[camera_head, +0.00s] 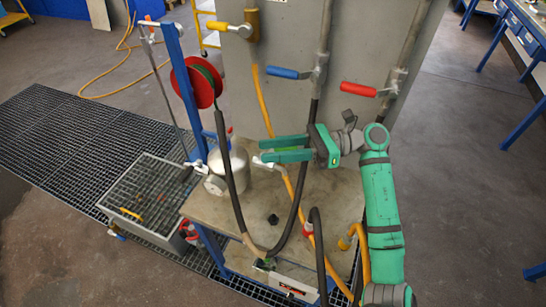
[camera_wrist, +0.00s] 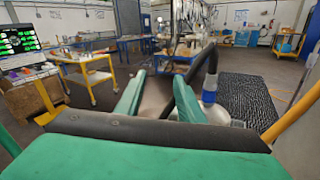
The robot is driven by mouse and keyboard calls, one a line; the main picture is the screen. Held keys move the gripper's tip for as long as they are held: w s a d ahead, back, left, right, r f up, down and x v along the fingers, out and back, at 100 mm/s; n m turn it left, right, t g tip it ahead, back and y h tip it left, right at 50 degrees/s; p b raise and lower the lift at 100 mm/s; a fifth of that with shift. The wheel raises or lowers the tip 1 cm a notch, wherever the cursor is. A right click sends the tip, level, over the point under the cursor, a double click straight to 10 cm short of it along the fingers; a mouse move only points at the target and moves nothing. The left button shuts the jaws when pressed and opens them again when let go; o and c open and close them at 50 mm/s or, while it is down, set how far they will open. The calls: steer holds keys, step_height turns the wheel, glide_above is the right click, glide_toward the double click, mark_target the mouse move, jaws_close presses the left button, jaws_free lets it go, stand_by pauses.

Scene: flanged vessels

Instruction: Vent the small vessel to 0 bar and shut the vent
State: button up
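A small pale metal vessel (camera_head: 231,172) stands on the bench top, partly hidden behind a black hose. A white lever (camera_head: 194,166) and a round metal fitting (camera_head: 215,185) sit at its left side. Another white lever (camera_head: 262,163) is at its right, close to my lower fingertip; I cannot tell whether they touch. Pressure reading and vent state cannot be read. My gripper (camera_head: 264,150) is level above the bench, pointing left towards the vessel. Its green fingers are apart with nothing visibly held. The wrist view shows both fingers (camera_wrist: 158,98), and a pale vessel top (camera_wrist: 218,113) beyond the right one.
A black hose (camera_head: 231,170) hangs in front of the vessel. A grey panel (camera_head: 350,40) behind carries yellow, blue (camera_head: 283,73) and red (camera_head: 358,89) handled valves. A red hose reel (camera_head: 196,83) hangs on a blue post. A grated tray (camera_head: 150,195) is at left.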

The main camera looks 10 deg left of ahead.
steer(key=s, duration=0.1)
steer(key=s+r, duration=0.1)
steer(key=s, duration=0.1)
steer(key=s+r, duration=0.1)
steer(key=shift+s+d, duration=0.2)
